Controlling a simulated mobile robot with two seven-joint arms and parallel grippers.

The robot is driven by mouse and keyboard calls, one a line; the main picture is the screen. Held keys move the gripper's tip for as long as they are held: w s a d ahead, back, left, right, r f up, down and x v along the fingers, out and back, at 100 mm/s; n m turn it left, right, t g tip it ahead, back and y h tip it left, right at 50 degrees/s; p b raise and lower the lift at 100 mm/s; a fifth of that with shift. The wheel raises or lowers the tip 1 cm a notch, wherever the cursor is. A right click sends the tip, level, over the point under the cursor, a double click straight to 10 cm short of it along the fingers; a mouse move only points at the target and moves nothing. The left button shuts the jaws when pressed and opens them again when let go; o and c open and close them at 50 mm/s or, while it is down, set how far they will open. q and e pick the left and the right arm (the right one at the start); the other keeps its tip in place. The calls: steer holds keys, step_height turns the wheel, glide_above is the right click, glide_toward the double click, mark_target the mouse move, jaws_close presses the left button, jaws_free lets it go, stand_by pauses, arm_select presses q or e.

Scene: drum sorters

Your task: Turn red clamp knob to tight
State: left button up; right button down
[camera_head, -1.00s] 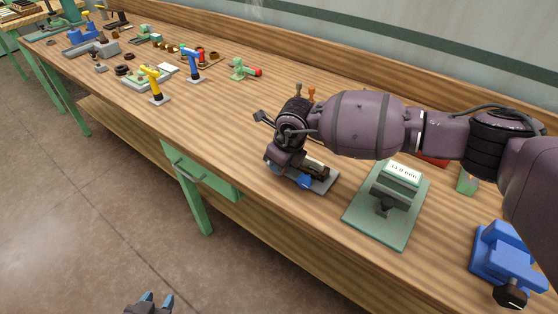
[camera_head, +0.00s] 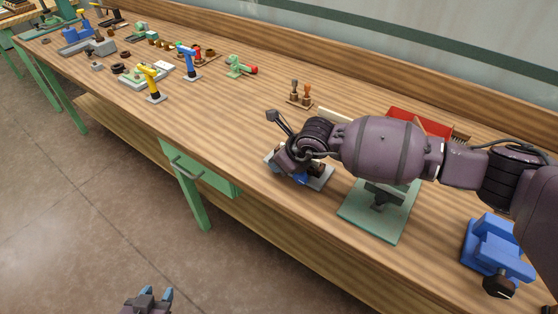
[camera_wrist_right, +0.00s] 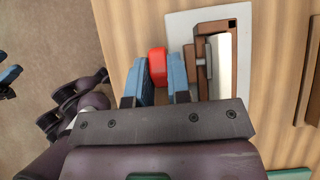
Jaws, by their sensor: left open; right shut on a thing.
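The red clamp knob (camera_wrist_right: 157,62) sits between the blue fingers of my right gripper (camera_wrist_right: 158,80) in the right wrist view, with a finger on each side of it. The knob is on the left side of the clamp, a brown frame (camera_wrist_right: 232,16) holding a pale bar (camera_wrist_right: 222,65) on a light grey plate (camera_wrist_right: 244,90). In the head view my right wrist covers most of the clamp and the knob is hidden; part of its grey plate (camera_head: 322,180) shows. My left gripper (camera_head: 148,296) is open and empty, low in front of the bench.
A green plate with a device (camera_head: 365,226) stands right of the clamp, partly under my right forearm. A blue vise (camera_head: 497,250) is farther right. Two small brown-handled pieces (camera_head: 300,94) and a red tray (camera_head: 420,122) lie behind. The bench (camera_head: 215,125) left of the clamp is mostly clear.

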steer(key=shift+a, duration=0.15)
steer(key=c, duration=1.1)
jaws_free()
steer(key=shift+s, duration=0.1)
steer(key=p+v, duration=0.1)
steer(key=v, duration=0.8)
steer(key=shift+r, duration=0.2)
steer(key=shift+v, duration=0.75)
